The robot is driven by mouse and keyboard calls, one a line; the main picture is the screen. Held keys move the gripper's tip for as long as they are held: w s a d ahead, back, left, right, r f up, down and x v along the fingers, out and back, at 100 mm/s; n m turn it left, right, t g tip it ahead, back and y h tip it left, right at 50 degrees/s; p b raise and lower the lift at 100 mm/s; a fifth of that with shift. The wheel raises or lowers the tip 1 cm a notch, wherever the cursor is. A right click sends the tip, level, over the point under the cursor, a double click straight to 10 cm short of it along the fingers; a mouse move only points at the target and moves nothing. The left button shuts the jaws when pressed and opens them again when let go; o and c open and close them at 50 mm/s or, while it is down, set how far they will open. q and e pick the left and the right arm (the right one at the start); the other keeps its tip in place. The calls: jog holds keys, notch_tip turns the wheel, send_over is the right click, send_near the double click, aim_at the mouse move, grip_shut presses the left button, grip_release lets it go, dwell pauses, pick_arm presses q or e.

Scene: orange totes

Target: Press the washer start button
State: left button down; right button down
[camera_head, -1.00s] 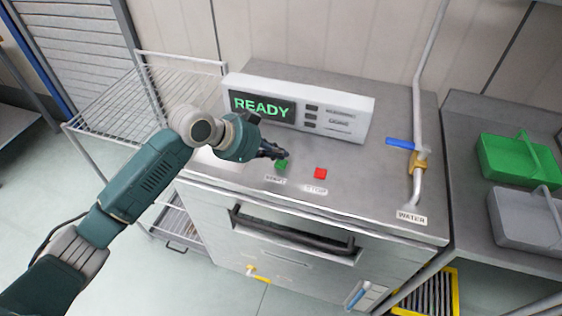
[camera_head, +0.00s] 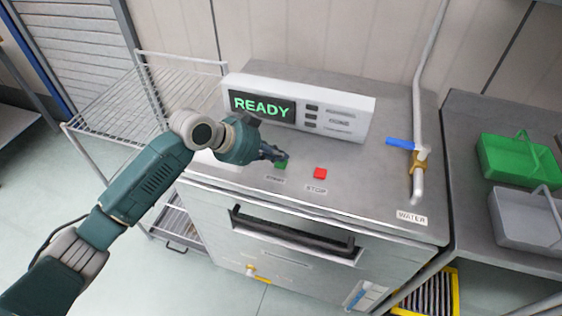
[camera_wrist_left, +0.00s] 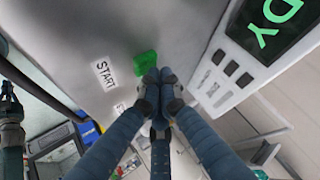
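The green start button (camera_head: 281,165) sits on the washer's steel top, behind its START label (camera_head: 274,179). My left gripper (camera_head: 283,157) is at the button, its fingertips pointing down at it. In the left wrist view the fingertips (camera_wrist_left: 159,75) are together, with nothing between them, right beside the green button (camera_wrist_left: 146,63). I cannot tell whether they touch it. The washer display (camera_head: 262,107) reads READY in green. A gripper that looks like my right one (camera_wrist_left: 9,102) shows at the left edge of the wrist view, too small to read its state.
A red stop button (camera_head: 320,173) is just right of the start button. The control panel (camera_head: 340,121) stands behind. A water pipe with a blue valve lever (camera_head: 400,143) is at the right. Green (camera_head: 510,158) and grey (camera_head: 522,228) baskets sit on the side counter.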

aim_at(278, 163)
pick_arm(q)
jog(key=shift+f, duration=0.45)
dwell(0.4)
jog(key=shift+r+p, duration=0.75)
jog(key=shift+r, duration=0.2)
notch_tip(278, 163, up, 5)
jog(key=p, duration=0.4)
dwell(0.7)
